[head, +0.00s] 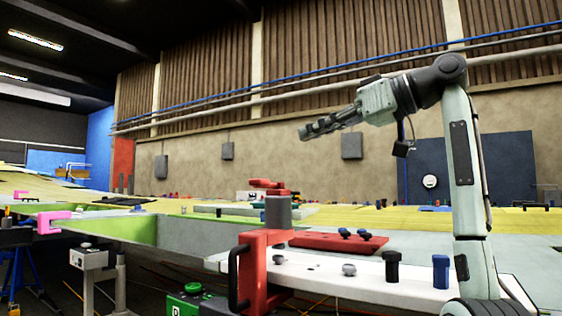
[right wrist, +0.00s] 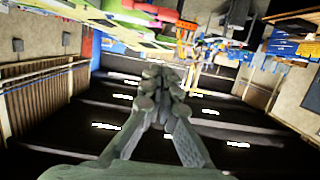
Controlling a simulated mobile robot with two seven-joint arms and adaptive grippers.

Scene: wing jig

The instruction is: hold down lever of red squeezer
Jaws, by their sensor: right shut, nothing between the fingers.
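The red squeezer (head: 262,262) stands at the front edge of the white bench in the head view. My left gripper is not in view.
A green button box (head: 190,302) stands in front. A pink clamp (head: 52,221) is at the left. The air around the right gripper is clear.

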